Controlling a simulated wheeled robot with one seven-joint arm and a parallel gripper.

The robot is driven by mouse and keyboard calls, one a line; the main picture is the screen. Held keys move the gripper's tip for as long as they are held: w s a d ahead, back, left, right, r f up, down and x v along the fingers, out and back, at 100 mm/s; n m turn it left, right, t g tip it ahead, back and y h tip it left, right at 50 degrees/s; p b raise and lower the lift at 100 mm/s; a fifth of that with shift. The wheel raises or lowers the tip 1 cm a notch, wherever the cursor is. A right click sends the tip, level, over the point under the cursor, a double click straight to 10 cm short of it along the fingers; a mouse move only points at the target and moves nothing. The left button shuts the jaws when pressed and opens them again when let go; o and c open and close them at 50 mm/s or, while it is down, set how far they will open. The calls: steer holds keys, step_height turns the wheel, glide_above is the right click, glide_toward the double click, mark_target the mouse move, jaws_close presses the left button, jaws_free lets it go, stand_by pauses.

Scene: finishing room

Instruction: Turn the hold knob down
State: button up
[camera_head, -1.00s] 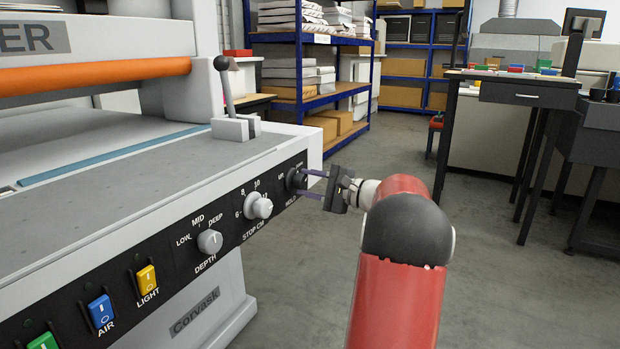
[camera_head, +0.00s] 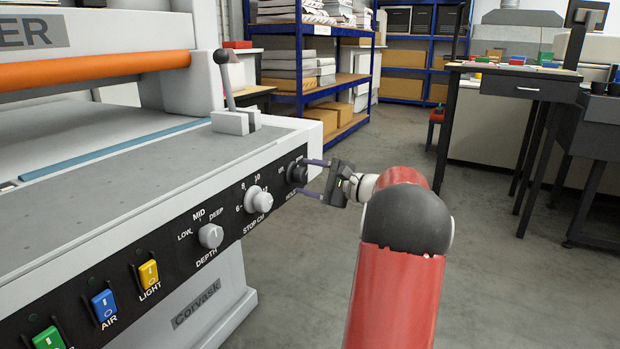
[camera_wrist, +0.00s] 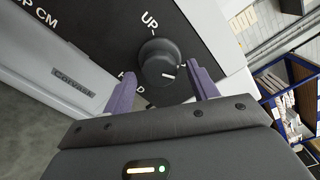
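The hold knob (camera_head: 298,173) is a dark round knob at the right end of the machine's black control panel. In the wrist view the knob (camera_wrist: 158,62) has a white pointer line toward the lower right. "UP" is printed above it, and a partly covered "HOLD" label is at its lower left. My gripper (camera_head: 303,176) is open at the knob, one purple finger above it and one below in the head view. In the wrist view my gripper (camera_wrist: 161,72) has its fingers on either side of the knob, with gaps visible. Contact is not evident.
Left along the panel are the stop knob (camera_head: 259,199), the depth knob (camera_head: 211,236), and yellow, blue and green switches. A lever (camera_head: 228,85) stands on the machine top above.

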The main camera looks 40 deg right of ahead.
steer(key=v, duration=0.7)
steer(key=shift+s+b, duration=0.35)
steer(key=shift+b, duration=0.05)
steer(key=shift+d, duration=0.15)
